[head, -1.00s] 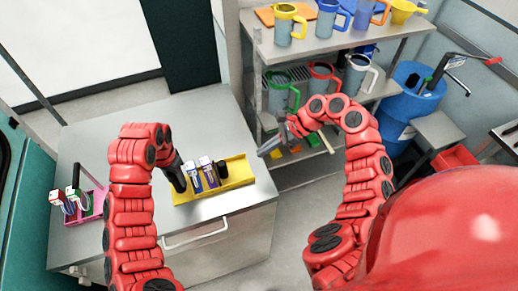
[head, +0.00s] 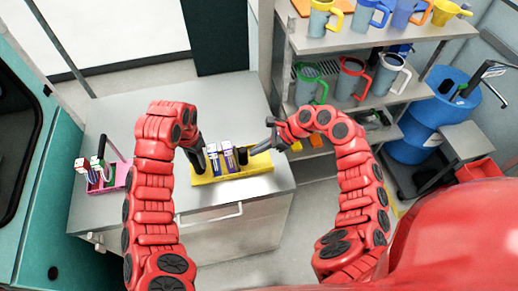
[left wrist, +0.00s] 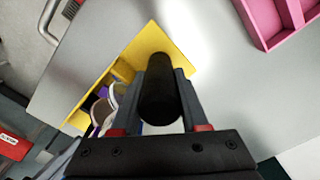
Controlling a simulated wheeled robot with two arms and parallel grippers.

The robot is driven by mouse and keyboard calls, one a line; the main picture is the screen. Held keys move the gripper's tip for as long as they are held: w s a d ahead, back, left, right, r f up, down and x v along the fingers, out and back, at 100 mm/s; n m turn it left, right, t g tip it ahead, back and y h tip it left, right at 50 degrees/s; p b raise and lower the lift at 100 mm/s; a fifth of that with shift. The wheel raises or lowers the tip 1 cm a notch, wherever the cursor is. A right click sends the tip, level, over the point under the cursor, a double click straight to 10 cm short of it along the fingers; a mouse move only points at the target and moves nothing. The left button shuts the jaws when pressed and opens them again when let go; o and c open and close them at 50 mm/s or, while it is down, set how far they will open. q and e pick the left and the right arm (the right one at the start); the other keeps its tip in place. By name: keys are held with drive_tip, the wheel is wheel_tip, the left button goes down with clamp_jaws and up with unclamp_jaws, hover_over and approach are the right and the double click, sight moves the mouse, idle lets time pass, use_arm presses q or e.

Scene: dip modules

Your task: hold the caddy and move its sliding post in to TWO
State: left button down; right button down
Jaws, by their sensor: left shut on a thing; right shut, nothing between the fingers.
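The yellow caddy (head: 262,161) stands near the front right of the grey table. It holds two upright blue-and-white and purple-and-white boxes (head: 221,158) and a short dark sliding post (head: 243,156) to their right. My left gripper (head: 197,160) is shut on the black upright grip (left wrist: 160,92) at the caddy's left end; the grip is between its fingers in the left wrist view. My right gripper (head: 260,148) is shut and empty, just right of the dark post by the caddy's right end. I cannot tell whether it touches the post. Any position markings are unreadable.
A pink caddy (head: 122,177) with small boxes stands at the table's left. A shelf (head: 330,40) with mugs and jugs stands behind right, close to my right arm. A blue barrel (head: 425,125) is further right. The table's back is clear.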

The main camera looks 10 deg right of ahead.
drive_tip(key=a, duration=0.2)
drive_tip(key=shift+a, duration=0.3)
drive_tip(key=shift+d, duration=0.15)
drive_tip(key=d, duration=0.2)
drive_tip(key=s+d, duration=0.1)
drive_tip(key=d, duration=0.1)
use_arm(q)
drive_tip(key=c, duration=0.7)
unclamp_jaws()
use_arm(e)
drive_tip(key=v, duration=0.9)
drive_tip(key=shift+r, duration=0.3)
use_arm(q)
drive_tip(key=shift+o, duration=0.2)
use_arm(e)
drive_tip(key=shift+d, duration=0.1)
